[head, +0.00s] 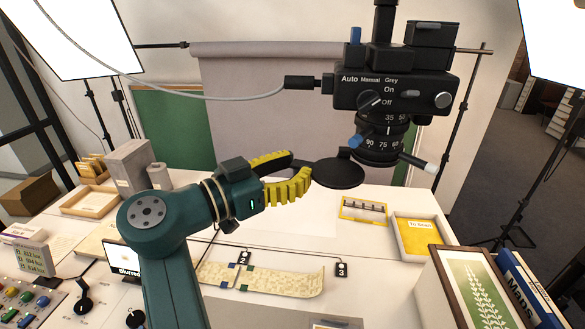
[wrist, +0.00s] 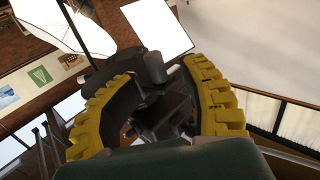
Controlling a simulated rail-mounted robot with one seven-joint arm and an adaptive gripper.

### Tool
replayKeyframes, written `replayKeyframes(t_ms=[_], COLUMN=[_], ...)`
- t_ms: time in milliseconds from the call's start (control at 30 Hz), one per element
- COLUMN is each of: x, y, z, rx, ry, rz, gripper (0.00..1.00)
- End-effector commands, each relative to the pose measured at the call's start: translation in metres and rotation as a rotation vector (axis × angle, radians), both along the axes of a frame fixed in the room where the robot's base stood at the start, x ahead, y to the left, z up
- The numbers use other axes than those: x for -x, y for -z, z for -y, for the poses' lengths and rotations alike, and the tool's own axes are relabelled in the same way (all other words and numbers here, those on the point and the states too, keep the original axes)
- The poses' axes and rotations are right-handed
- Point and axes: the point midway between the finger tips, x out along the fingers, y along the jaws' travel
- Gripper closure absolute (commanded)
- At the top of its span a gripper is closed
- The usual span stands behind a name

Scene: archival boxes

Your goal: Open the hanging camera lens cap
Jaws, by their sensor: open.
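The black camera (head: 392,92) hangs from above at the upper right of the head view, its lens (head: 382,138) pointing down. The round black lens cap (head: 339,173) sits out to the left of the lens, joined near the lens's lower edge, and lies nearly flat. The lens opening appears uncovered, though its underside is hidden. My gripper (head: 298,172) has yellow ridged fingers and is open just left of the cap; I cannot tell whether it touches it. In the wrist view the dark camera body (wrist: 155,75) shows between the spread fingers, and the cap is hard to make out.
A grey cable (head: 225,98) runs into the camera's left side. The space just left of the lens is free above the cap.

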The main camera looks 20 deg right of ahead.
Motion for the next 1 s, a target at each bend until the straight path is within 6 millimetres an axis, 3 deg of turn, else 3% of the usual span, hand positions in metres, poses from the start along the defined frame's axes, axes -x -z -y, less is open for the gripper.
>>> replayKeyframes(t_ms=[100, 233, 500, 700, 1000], x=[0.001, 0.003, 0.017, 0.025, 0.027], y=[0.004, 0.004, 0.002, 0.001, 0.001], z=[0.005, -0.009, -0.078, -0.112, -0.12], rx=[-0.007, -0.006, -0.004, -0.004, -0.004], ry=[0.006, 0.004, -0.002, -0.001, 0.001], rz=[-0.005, -0.004, -0.003, -0.002, -0.002], gripper=[0.57, 0.57, 0.57, 0.57, 0.57])
